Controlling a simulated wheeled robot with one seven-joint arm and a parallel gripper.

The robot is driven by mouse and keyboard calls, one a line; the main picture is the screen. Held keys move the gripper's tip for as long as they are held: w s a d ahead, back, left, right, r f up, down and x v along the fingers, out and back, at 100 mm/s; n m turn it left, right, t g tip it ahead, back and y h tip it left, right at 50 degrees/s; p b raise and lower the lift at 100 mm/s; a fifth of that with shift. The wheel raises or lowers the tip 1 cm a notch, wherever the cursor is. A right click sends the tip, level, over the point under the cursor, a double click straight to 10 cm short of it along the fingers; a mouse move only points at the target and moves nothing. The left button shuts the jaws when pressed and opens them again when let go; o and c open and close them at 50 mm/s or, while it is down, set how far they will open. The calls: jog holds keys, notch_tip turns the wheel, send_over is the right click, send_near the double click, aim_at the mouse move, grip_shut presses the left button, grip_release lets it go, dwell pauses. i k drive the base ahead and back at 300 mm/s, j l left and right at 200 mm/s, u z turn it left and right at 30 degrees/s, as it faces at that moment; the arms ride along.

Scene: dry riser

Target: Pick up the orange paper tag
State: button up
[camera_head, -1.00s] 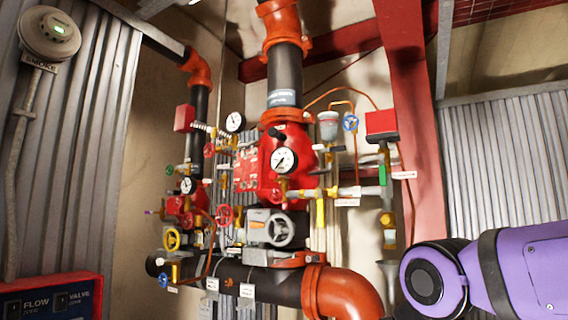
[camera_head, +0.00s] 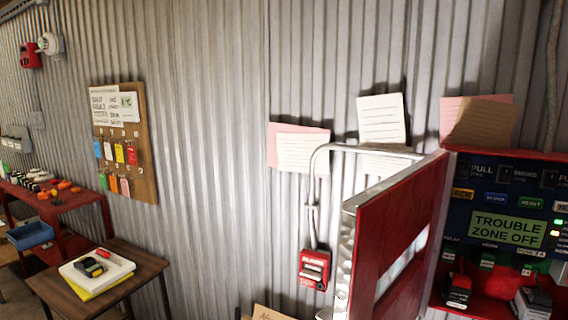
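A brown pegboard (camera_head: 147,170) hangs on the corrugated wall at left and carries several small coloured tags in two rows. A small orange tag (camera_head: 113,184) hangs in the lower row. A red tag (camera_head: 131,154) and a yellow tag (camera_head: 119,153) hang in the row above it. The tags are too small to tell their material. My gripper is not in view.
A small wooden table (camera_head: 142,268) with a white and yellow stack stands below the board. A red shelf (camera_head: 62,207) with a blue bin (camera_head: 30,234) is at far left. An open red panel door (camera_head: 398,235) juts out at right beside a control panel (camera_head: 505,232).

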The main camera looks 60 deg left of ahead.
aim_at(112, 179)
jog(key=u, duration=4.25)
jog(key=i+j+u, duration=0.15)
jog(key=j, duration=0.35)
jog(key=i+j+u, duration=0.1)
jog(key=i+j, duration=0.15)
jog(key=j, duration=0.2)
jog(key=i+j+u, duration=0.15)
jog(key=j, duration=0.3)
jog(key=i+j+u, duration=0.15)
jog(key=i+j, duration=0.15)
jog(key=i+j+z, duration=0.15)
jog(key=i, duration=0.35)
jog(key=i+j+z, duration=0.2)
jog(key=i, duration=0.25)
jog(key=i+j+z, duration=0.15)
jog(key=i, duration=0.3)
jog(key=i+z, duration=0.15)
jog(key=i, duration=0.75)
jog(key=i+j+z, duration=0.2)
jog(key=i, duration=0.75)
jog(key=i+l+z, duration=0.15)
jog(key=i+z, duration=0.25)
jog(key=i, duration=0.25)
jog(key=i+z, duration=0.4)
jog(key=i, duration=0.25)
jog(key=i+j+z, duration=0.4)
jog(key=i, duration=0.2)
jog(key=l, duration=0.1)
